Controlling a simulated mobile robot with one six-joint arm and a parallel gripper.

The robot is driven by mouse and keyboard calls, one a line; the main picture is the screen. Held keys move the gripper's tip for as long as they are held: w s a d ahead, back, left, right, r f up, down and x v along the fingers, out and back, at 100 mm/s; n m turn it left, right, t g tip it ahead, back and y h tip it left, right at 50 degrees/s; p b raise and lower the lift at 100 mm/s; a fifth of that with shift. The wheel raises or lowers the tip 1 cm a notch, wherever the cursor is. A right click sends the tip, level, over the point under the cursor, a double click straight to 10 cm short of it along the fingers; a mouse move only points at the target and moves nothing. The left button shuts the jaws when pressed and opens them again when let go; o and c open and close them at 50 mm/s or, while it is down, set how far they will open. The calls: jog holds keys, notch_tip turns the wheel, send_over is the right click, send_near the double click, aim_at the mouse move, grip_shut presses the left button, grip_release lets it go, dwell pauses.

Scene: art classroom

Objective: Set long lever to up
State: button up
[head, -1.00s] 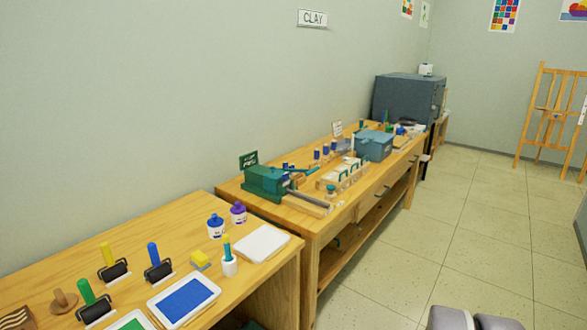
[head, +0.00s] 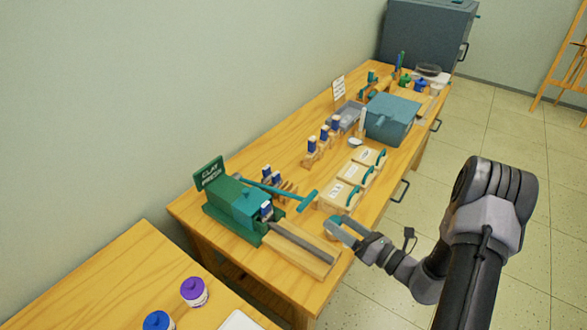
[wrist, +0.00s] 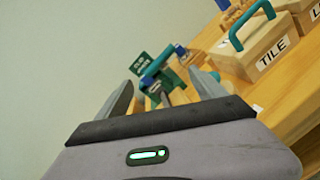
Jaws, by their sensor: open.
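The green clay press (head: 235,205) stands at the near end of the far wooden table, and its sign reads CLAY PRESS. A long teal lever (head: 280,190) reaches from it to the right, lying low and nearly level, with a crossbar handle (head: 308,201) at its end. My gripper (head: 336,228) is open and empty, at the table's front side to the right of the handle and apart from it. In the wrist view my gripper's spread fingers (wrist: 162,92) frame the press (wrist: 150,72), which looks small and distant.
Wooden blocks with teal handles (head: 342,193), one labelled TILE (wrist: 268,52), sit right of the lever. A grey trough (head: 298,243) extends from the press.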

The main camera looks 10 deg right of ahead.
aim_at(302, 199)
jog(key=b+x, duration=0.1)
jog(key=x, duration=0.4)
jog(key=b+x, duration=0.1)
jog(key=x, duration=0.5)
jog(key=b+x, duration=0.1)
jog(key=x, duration=0.4)
jog(key=shift+a+b, duration=0.3)
jog(key=shift+a, duration=0.25)
